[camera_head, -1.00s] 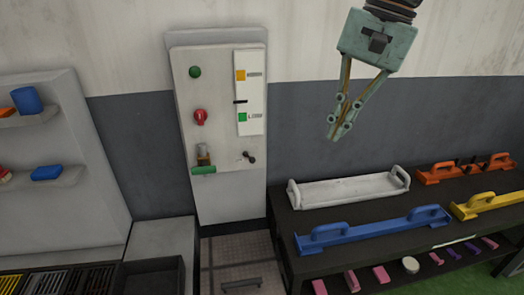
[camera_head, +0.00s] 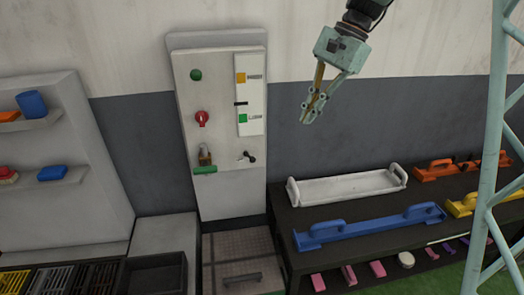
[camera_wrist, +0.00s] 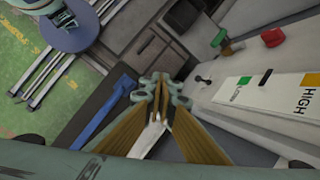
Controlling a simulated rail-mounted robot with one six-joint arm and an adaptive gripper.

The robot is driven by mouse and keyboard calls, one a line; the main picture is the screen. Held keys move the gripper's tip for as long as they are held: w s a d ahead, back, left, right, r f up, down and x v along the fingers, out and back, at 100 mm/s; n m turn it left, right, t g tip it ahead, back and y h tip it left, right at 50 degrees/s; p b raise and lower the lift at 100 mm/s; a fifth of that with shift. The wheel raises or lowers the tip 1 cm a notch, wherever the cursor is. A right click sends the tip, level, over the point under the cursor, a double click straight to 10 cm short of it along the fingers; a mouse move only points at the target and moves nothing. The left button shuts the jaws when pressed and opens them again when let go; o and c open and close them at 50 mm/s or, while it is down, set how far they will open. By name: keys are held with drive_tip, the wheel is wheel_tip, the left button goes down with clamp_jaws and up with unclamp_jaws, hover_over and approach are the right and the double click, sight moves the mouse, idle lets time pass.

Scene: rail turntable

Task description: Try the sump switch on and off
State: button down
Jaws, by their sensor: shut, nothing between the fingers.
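A pale control panel (camera_head: 220,130) stands upright against the wall. A small dark toggle lever (camera_head: 246,157) sits low on its right side; it also shows in the wrist view (camera_wrist: 203,80). No label naming the sump is readable. Above the lever, a white strip (camera_head: 242,92) carries an orange and a green square, marked HIGH and LOW in the wrist view. A red knob (camera_head: 201,118) and a green button (camera_head: 196,75) are on the panel's left. My gripper (camera_head: 308,120) is shut and empty, up and right of the lever, apart from the panel.
A dark bench (camera_head: 290,222) at right bears a white tray (camera_head: 347,189) and a blue handled bar (camera_head: 370,228). Shelves (camera_head: 40,185) stand at left. The space before the panel looks clear.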

sight(250, 158)
drive_tip(key=w+a+f+m+g+y+p, duration=0.1)
drive_tip(key=w+a+f+m+p, duration=0.1)
drive_tip(key=w+f, duration=0.5)
drive_tip(key=w+a+f+m+g+y+p, duration=0.1)
drive_tip(key=w+a+f+m+p, duration=0.1)
drive_tip(key=w+f, duration=0.5)
drive_tip(key=shift+w+a+f+y+p, duration=0.2)
drive_tip(key=shift+w+a+y+p, duration=0.4)
drive_tip(key=shift+w, duration=0.95)
drive_tip(key=shift+s+f, duration=0.1)
drive_tip(key=shift+f, duration=0.05)
drive_tip(key=shift+h, duration=0.3)
drive_tip(key=shift+s+a+r+p+x, duration=0.15)
drive_tip(key=shift+a+r+p+x, duration=0.15)
drive_tip(key=shift+x, duration=1.8)
drive_tip(key=shift+s+a+r+p+x, duration=0.15)
drive_tip(key=shift+a+r+x, duration=0.15)
drive_tip(key=shift+x, duration=1.8)
drive_tip(key=shift+s+a+r+p+x, duration=0.1)
drive_tip(key=shift+a+r+p+x, duration=0.2)
drive_tip(key=shift+x, duration=1.8)
drive_tip(key=shift+f, duration=0.1)
